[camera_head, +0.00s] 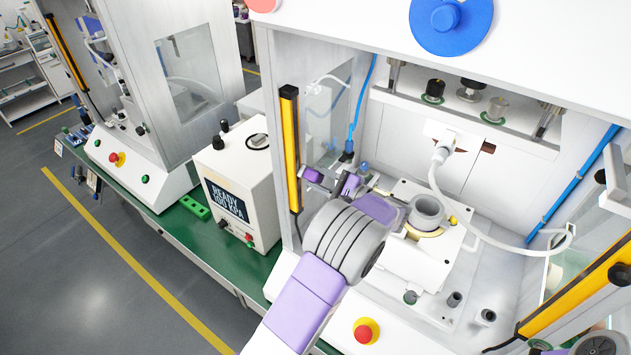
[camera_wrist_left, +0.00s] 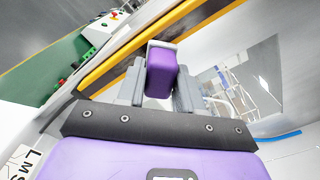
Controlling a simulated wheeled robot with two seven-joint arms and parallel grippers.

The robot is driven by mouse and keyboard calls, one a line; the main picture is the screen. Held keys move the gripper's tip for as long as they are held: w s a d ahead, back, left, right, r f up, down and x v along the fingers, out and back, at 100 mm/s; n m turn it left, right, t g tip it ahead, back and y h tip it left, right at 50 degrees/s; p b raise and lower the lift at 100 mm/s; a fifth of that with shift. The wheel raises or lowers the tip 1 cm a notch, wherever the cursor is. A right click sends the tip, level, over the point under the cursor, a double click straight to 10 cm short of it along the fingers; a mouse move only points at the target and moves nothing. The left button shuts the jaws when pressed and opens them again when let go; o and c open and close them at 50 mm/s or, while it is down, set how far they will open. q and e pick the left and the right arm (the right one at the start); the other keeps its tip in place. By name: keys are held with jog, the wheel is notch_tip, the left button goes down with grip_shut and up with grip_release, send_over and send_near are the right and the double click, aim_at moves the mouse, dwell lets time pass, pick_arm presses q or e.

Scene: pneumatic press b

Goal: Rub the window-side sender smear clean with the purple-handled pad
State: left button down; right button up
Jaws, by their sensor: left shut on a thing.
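My left gripper (camera_head: 325,179) reaches inside the press opening and points left toward the yellow-and-black sender bar (camera_head: 291,140) on the window side. In the left wrist view, the gripper (camera_wrist_left: 160,85) is shut on the purple handle of the pad (camera_wrist_left: 161,72), one finger on each side. The handle also shows in the head view (camera_head: 312,174), close beside the bar. The sender bar (camera_wrist_left: 205,14) runs diagonally behind the pad in the wrist view. The pad's rubbing face is hidden, and I cannot tell whether it touches the bar. I cannot make out a smear. My right gripper is out of view.
The clear side window (camera_head: 325,105) and a blue hose (camera_head: 360,95) are close to the gripper. A fixture with a grey ring (camera_head: 427,210) stands right of my forearm. A red stop button (camera_head: 366,331) is below it. Another yellow bar (camera_head: 575,295) stands at right.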

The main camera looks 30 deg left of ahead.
pick_arm(q)
jog(key=shift+a+r+p, duration=0.1)
jog(key=shift+r+p, duration=0.5)
jog(key=shift+r, duration=0.2)
jog(key=shift+s+a+r+p, duration=0.1)
jog(key=shift+s+r+p, duration=0.15)
jog(key=shift+s, duration=0.4)
jog(key=shift+s+d+r+p, duration=0.1)
jog(key=shift+s+r+p, duration=0.15)
jog(key=shift+s, duration=0.4)
jog(key=shift+s+a+r+p, duration=0.15)
jog(key=shift+s+r, duration=0.1)
jog(key=shift+s, duration=0.4)
jog(key=shift+w+d, duration=0.2)
jog(key=shift+w, duration=1.75)
jog(key=shift+d, duration=0.1)
jog(key=shift+s+d+f+p, duration=0.1)
jog(key=shift+d+p, duration=0.15)
jog(key=shift+d, duration=1.2)
jog(key=shift+s+d+p, duration=0.1)
jog(key=shift+d+p, duration=0.1)
jog(key=shift+d, duration=1.25)
jog(key=d, duration=0.3)
jog(key=shift+s, duration=0.15)
